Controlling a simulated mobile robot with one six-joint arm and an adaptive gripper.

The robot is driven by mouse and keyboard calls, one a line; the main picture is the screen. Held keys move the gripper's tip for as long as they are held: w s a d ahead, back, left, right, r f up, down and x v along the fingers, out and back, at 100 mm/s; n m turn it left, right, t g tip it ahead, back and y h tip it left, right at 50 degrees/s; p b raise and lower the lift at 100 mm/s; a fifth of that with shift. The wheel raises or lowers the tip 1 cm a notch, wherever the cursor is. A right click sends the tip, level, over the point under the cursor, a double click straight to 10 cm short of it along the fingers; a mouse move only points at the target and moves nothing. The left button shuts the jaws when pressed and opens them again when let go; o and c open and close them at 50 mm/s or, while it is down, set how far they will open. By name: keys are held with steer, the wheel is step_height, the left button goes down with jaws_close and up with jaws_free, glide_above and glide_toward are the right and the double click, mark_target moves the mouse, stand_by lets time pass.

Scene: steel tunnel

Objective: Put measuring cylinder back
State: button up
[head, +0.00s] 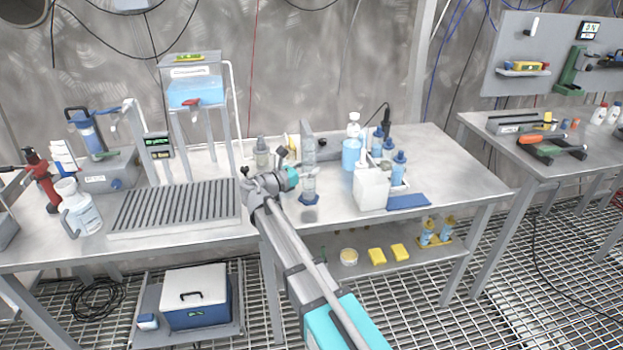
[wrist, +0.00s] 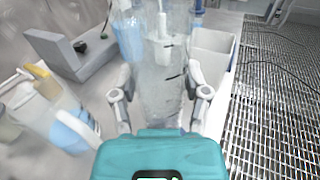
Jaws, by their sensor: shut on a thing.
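The clear measuring cylinder (head: 309,187) stands upright at the middle of the steel bench, with a blue foot at its bottom. It fills the middle of the wrist view (wrist: 160,75), where dark marks show on its wall. My gripper (wrist: 163,93) is shut on the cylinder, with one finger on each side of it. In the head view my gripper (head: 301,176) reaches the cylinder from the left. I cannot tell whether the foot touches the bench top. The foot is hidden in the wrist view.
A white box (head: 371,188) and blue-capped bottles (head: 399,168) stand to the right, with a blue mat (head: 408,202) beside them. A grey upright bracket (head: 307,145) is behind the cylinder. A ribbed drain rack (head: 175,207) lies left. Bench (head: 460,165) is clear at right.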

mark_target(303, 179)
steer(key=shift+w+f+b, duration=0.15)
steer(key=shift+f+b, duration=1.35)
steer(key=shift+f, duration=0.3)
steer(key=o, duration=1.2)
steer(key=shift+a, duration=0.1)
steer(key=v, duration=1.2)
